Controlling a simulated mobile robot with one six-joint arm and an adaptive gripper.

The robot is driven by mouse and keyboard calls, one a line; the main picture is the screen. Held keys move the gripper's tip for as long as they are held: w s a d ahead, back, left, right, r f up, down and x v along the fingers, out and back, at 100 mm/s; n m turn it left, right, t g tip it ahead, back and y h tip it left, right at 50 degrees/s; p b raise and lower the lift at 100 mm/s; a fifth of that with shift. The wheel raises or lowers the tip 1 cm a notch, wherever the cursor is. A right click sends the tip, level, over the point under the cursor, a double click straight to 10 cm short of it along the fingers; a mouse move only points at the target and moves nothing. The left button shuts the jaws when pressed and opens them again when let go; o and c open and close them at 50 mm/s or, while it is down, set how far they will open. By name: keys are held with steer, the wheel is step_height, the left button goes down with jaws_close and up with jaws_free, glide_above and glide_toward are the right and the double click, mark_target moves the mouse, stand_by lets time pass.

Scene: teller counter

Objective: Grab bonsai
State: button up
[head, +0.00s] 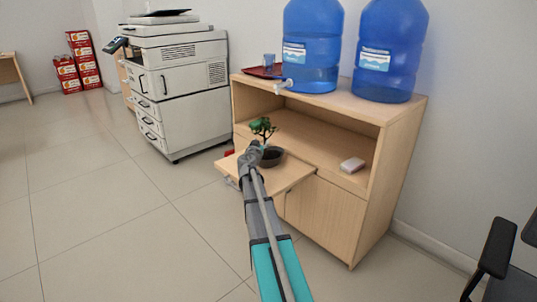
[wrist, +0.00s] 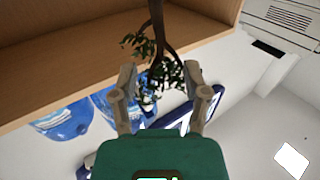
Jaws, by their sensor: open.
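The bonsai (head: 263,128) has green leaves and a dark round pot (head: 271,158), standing on the pull-out shelf (head: 294,174) of the wooden cabinet. In the head view my gripper (head: 253,152) is right at the plant and hides part of its trunk and pot. In the wrist view, which is upside down, the bonsai (wrist: 157,28) shows its dark trunk and leafy branches. My gripper (wrist: 158,75) is open there, with a finger on either side of the foliage. I cannot tell whether a finger touches the leaves.
The cabinet (head: 330,205) bears two blue water bottles (head: 312,50) and a red tray (head: 262,72) with a cup. A small pale block (head: 352,165) lies on the inner shelf. A copier (head: 180,85) stands left, and a black chair (head: 497,250) stands at right.

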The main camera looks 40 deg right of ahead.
mark_target(265, 136)
steer(key=shift+w+d, duration=0.45)
steer(key=shift+d, duration=0.15)
steer(key=shift+x, duration=2.65)
steer(key=shift+f, duration=0.15)
jaws_close()
